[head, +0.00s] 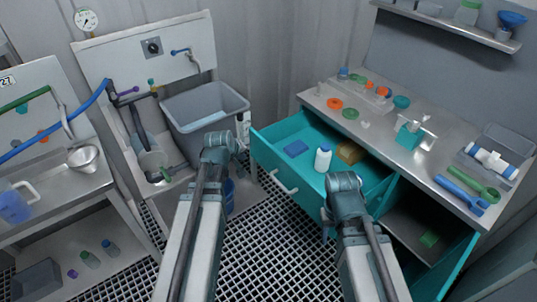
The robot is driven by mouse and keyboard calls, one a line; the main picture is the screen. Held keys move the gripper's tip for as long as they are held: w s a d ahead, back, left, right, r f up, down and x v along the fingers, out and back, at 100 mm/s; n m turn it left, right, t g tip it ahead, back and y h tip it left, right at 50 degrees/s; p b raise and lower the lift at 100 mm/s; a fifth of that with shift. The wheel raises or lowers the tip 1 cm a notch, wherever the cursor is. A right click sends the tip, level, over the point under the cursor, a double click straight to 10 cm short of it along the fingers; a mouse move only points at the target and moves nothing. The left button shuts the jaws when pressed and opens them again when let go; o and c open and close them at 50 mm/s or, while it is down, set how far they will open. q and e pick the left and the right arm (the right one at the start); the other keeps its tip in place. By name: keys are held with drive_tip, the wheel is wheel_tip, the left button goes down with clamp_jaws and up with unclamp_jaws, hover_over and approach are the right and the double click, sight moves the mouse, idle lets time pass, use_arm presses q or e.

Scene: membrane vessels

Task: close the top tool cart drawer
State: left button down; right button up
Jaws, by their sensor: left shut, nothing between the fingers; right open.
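The top drawer (279,155) of the teal tool cart (392,226) is pulled out, to the left of the cart's steel top. Its pale bar handle (284,182) is on the drawer front. Inside it are a blue block (296,148), a white bottle with a blue cap (322,160) and a brown box (349,153). My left gripper (239,150) is shut and empty, left of the drawer front and apart from the handle. My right gripper (327,234) is open, in front of the drawer's near side; its wrist hides part of that side.
A grey bin (205,108) stands behind my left gripper. A teal door (450,266) hangs open below the cart top at the right. The cart top holds tools (462,192) and small parts. A steel bench (50,185) is at the left. Grated floor (262,250) lies between.

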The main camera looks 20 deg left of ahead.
use_arm(q)
drive_tip(key=shift+w+d+f+b, duration=0.35)
drive_tip(key=shift+w+f+b, duration=1)
drive_tip(key=shift+w, duration=0.2)
drive_tip(key=shift+w+d+f+b, duration=0.4)
drive_tip(key=shift+w+f+b, duration=0.9)
drive_tip(key=shift+w, duration=0.25)
drive_tip(key=shift+w+d+f+b, duration=0.35)
drive_tip(key=shift+w+f+b, duration=0.95)
drive_tip(key=shift+w, duration=0.25)
drive_tip(key=w+d, duration=0.5)
drive_tip(key=w, duration=0.2)
drive_tip(key=w+d, duration=0.6)
drive_tip(key=w, duration=0.1)
drive_tip(key=w+d, duration=0.5)
drive_tip(key=w, duration=0.2)
drive_tip(key=shift+d, duration=0.25)
drive_tip(key=shift+w+d+r, duration=0.1)
drive_tip(key=shift+w, duration=0.05)
drive_tip(key=shift+w+d, duration=0.1)
